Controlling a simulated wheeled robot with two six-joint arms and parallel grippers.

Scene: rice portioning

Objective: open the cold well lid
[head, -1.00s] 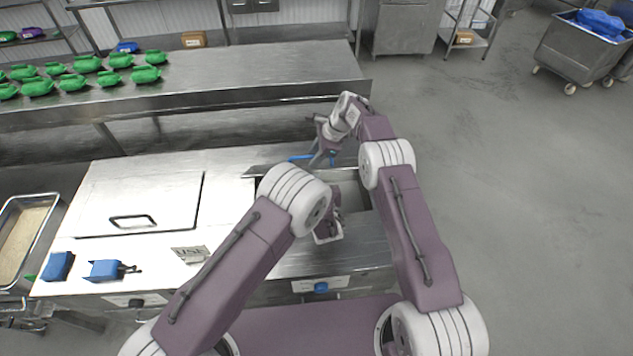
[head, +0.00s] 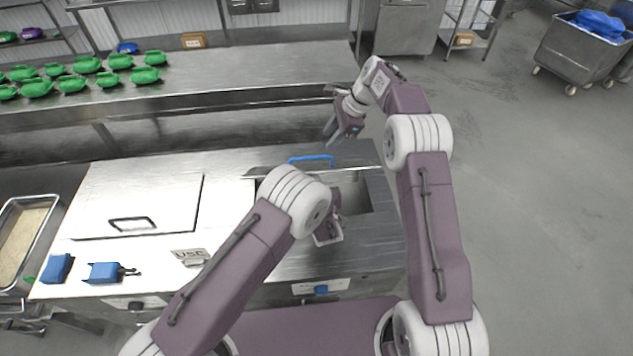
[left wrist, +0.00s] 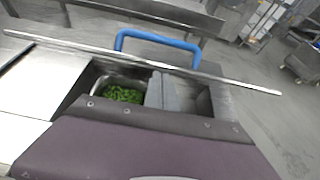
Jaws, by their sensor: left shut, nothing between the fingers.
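The cold well lid (left wrist: 215,76) shows as a long, thin metal edge behind the well in the left wrist view. Its blue handle (head: 312,158) stands at the back of the counter and also shows in the left wrist view (left wrist: 158,36). The cold well (head: 355,195) is uncovered in front of the lid, with a pan of green food (left wrist: 122,94) inside. My right gripper (head: 334,136) is above and behind the handle, apart from it; its finger gap is unclear. My left gripper (head: 328,232) is shut and empty over the well's front edge, partly hidden by my arm.
A closed flat lid with a dark handle (head: 132,223) is on the left of the counter. Blue tools (head: 104,272) and a "USE" sign (head: 190,257) lie near its front. A rice pan (head: 22,240) is far left.

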